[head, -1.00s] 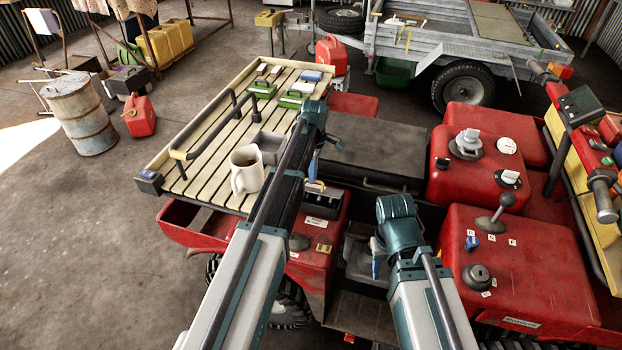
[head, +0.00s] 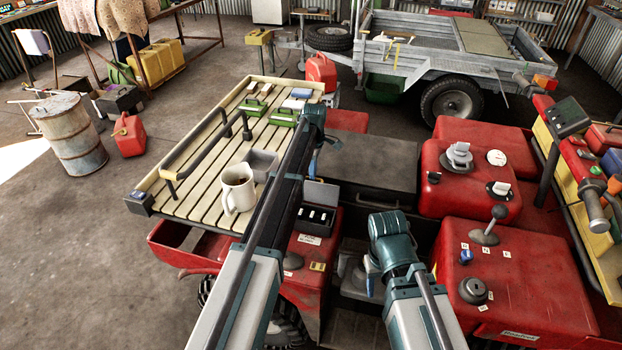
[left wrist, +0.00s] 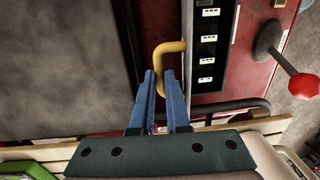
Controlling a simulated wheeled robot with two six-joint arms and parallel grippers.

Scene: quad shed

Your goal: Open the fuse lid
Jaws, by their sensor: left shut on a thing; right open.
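The fuse box (head: 316,221) is on the red bodywork, with its grey lid (head: 321,193) standing up at the back and pale fuses showing inside. In the left wrist view, a row of white-marked fuses (left wrist: 207,46) lies uncovered beside the lid, which is seen nearly edge-on (left wrist: 187,45). My left gripper (head: 312,168) is behind the raised lid. Its blue fingers (left wrist: 160,84) are shut on the lid's yellow handle (left wrist: 170,46). My right gripper (head: 371,277) points down in front of the dark seat, open and apart from the box.
A slatted rack (head: 205,206) with a mug (head: 237,190) and a grey open box (head: 262,163) is left of the fuse box. A dark seat (head: 372,165) is behind it. Red panels with a knob (head: 472,290) and a lever (head: 498,213) stand to the right.

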